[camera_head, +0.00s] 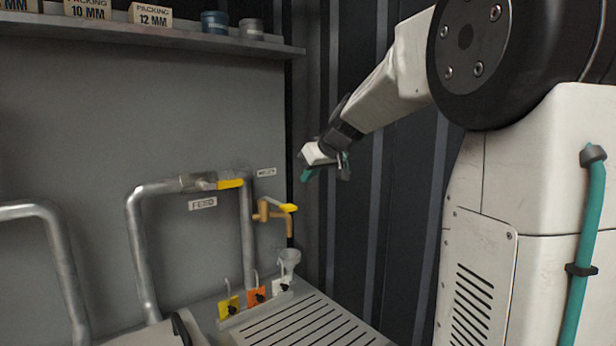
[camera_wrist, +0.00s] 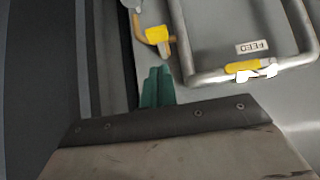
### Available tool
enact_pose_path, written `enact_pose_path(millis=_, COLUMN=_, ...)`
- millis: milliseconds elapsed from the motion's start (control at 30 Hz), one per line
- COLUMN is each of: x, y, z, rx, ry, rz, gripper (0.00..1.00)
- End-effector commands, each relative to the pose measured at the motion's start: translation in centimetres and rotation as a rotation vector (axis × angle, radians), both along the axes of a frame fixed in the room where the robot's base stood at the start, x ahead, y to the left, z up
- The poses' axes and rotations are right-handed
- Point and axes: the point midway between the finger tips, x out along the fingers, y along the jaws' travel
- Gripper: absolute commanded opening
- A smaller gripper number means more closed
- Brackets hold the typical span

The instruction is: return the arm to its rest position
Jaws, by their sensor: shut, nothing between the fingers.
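My arm stretches from the right side of the head view toward the back corner. My gripper (camera_head: 310,174) hangs in the air at its end, above and right of the brass tap. In the wrist view its teal fingers (camera_wrist: 158,86) lie side by side, shut and empty. The fingers look small and partly hidden in the head view. No gap to the tap can be measured, but the gripper does not seem to touch anything.
The brass tap (camera_head: 268,214) has a yellow lever. The FEED pipe (camera_head: 140,240) has a yellow-handled valve (camera_head: 229,183). Below stand a funnel (camera_head: 289,260), coloured tags (camera_head: 256,296) and a slotted drain tray (camera_head: 318,325). A shelf (camera_head: 160,35) holds packing boxes and tins. A dark corrugated wall (camera_head: 350,220) is behind my arm.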

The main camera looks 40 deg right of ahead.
Motion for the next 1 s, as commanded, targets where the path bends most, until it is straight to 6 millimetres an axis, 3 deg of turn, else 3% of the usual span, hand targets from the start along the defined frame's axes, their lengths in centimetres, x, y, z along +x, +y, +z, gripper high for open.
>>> enact_pose_path(millis=367, x=0.0, y=0.0, z=0.0, rx=0.019, ry=0.003, rz=-0.015, gripper=0.0)
enact_pose_path(millis=467, x=-0.9, y=0.6, z=-1.5, rx=0.09, ry=0.062, rz=-0.057, gripper=0.0)
enact_pose_path(millis=567, x=-4.2, y=2.2, z=-4.9, rx=0.174, ry=0.192, rz=-0.112, gripper=0.0)
enact_pose_path(millis=667, x=-8.8, y=6.2, z=-7.2, rx=0.224, ry=0.329, rz=-0.144, gripper=0.0)
enact_pose_path(millis=767, x=-14.1, y=10.4, z=-9.2, rx=0.236, ry=0.462, rz=-0.166, gripper=0.0)
enact_pose_path(millis=900, x=-22.6, y=15.7, z=-11.7, rx=0.194, ry=0.625, rz=-0.189, gripper=0.0)
enact_pose_path(millis=1000, x=-28.2, y=18.2, z=-13.4, rx=0.134, ry=0.702, rz=-0.189, gripper=0.0)
